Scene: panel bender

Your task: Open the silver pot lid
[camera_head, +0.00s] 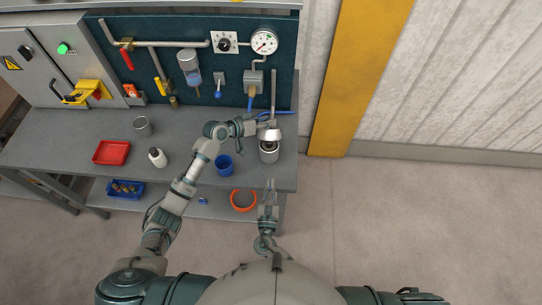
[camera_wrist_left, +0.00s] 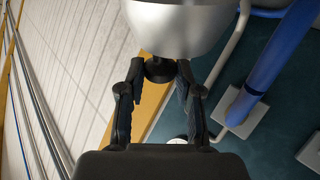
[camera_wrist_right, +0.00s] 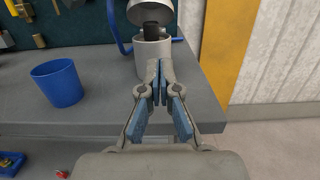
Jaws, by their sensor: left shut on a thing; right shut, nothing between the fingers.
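The silver pot (camera_head: 269,154) stands near the right end of the grey bench; it also shows in the right wrist view (camera_wrist_right: 154,60). Its silver lid (camera_head: 271,135) is above the pot's rim, apart from it. My left gripper (camera_head: 264,124) is shut on the lid's black knob (camera_wrist_left: 160,69). In the left wrist view the lid (camera_wrist_left: 180,28) fills the top of the picture. In the right wrist view the lid (camera_wrist_right: 155,10) is cut off by the top edge, with a dark shape below it that I cannot identify. My right gripper (camera_head: 269,187) is shut and empty, in front of the pot.
A blue cup (camera_head: 224,166) stands left of the pot. A vertical pipe (camera_head: 274,90) and gauge (camera_head: 264,42) are behind. An orange-rimmed bowl (camera_head: 243,200) sits lower, near the bench front.

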